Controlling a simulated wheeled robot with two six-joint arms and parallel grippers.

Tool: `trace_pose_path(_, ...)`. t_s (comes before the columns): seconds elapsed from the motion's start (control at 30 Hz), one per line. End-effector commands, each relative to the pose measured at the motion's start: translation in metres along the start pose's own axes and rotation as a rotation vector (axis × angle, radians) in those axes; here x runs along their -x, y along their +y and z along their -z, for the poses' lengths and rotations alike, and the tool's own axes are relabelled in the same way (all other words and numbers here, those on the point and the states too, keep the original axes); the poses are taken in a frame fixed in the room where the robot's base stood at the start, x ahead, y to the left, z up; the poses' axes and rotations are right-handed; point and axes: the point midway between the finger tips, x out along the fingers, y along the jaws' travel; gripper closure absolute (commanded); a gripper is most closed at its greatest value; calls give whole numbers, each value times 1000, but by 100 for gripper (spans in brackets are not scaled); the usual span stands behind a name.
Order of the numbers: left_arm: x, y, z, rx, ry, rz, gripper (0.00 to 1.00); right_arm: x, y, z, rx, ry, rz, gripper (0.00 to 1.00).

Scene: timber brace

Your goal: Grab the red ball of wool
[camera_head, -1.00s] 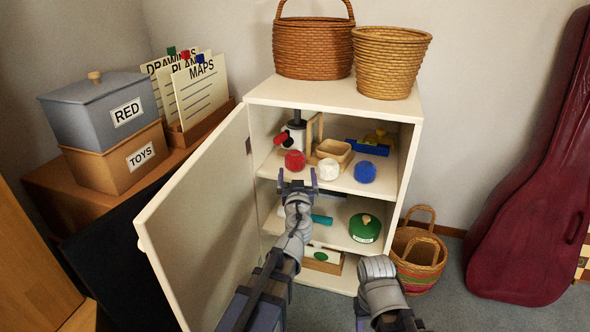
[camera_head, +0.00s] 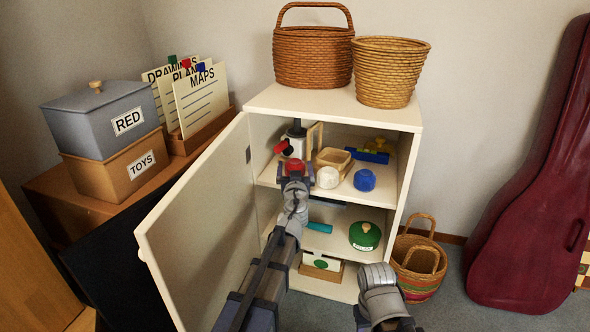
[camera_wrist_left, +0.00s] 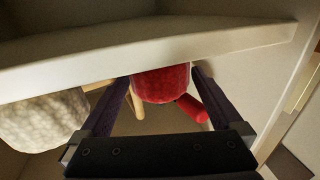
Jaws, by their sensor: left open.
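The red ball of wool (camera_head: 294,164) sits at the front left of the cabinet's upper shelf. My left gripper (camera_head: 295,172) is open right in front of it, hiding its lower part. In the left wrist view, the red ball (camera_wrist_left: 162,82) shows between the tips of my two open fingers (camera_wrist_left: 161,80), with a shelf or cabinet edge covering part of it. I cannot tell whether the fingers touch it.
A white ball (camera_head: 328,177) and a blue ball (camera_head: 364,180) sit to the right. A red-handled device (camera_head: 297,141) and a wooden tray (camera_head: 333,158) stand behind. The open cabinet door (camera_head: 200,220) is left of my arm. A green round tin (camera_head: 364,236) is below.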

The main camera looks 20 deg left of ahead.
Motion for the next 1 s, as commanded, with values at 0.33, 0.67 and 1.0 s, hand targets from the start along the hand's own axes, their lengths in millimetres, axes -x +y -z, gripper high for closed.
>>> trace_pose_path(0.33,1,0,0,0,0,0,19,0,0,0,0,0,0,50)
trace_pose_path(0.67,1,0,0,0,0,0,56,0,0,0,0,0,0,50)
trace_pose_path(1.0,1,0,0,0,0,0,78,0,0,0,0,0,0,50)
